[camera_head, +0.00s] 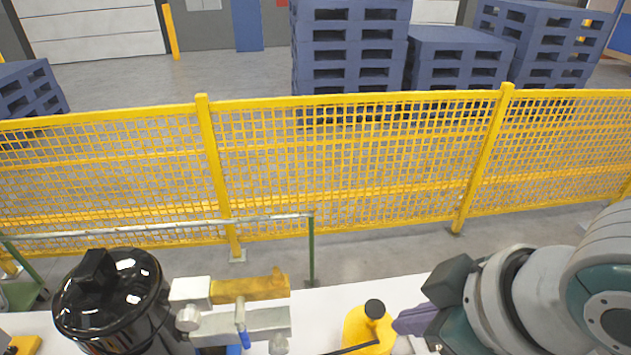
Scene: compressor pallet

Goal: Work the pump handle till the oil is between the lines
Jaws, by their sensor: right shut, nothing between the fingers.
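A yellow can-like body (362,333) with a black round knob (375,309) on top stands at the bottom edge, right of centre. A thin dark rod (350,350) runs left from its front; I cannot tell whether it is the pump handle. My right gripper (402,322) comes in from the right, its purple fingers shut and empty, close beside the yellow body's right side. I cannot tell whether they touch it. A glossy black cylinder (112,300) stands at the lower left. No oil level or lines show. My left gripper is not in view.
Brass (248,287) and silver (245,325) fittings with a blue lever (241,318) lie between cylinder and yellow body. The white surface (330,303) has some bare room there. A yellow mesh fence (340,190) and blue pallets (348,45) stand behind.

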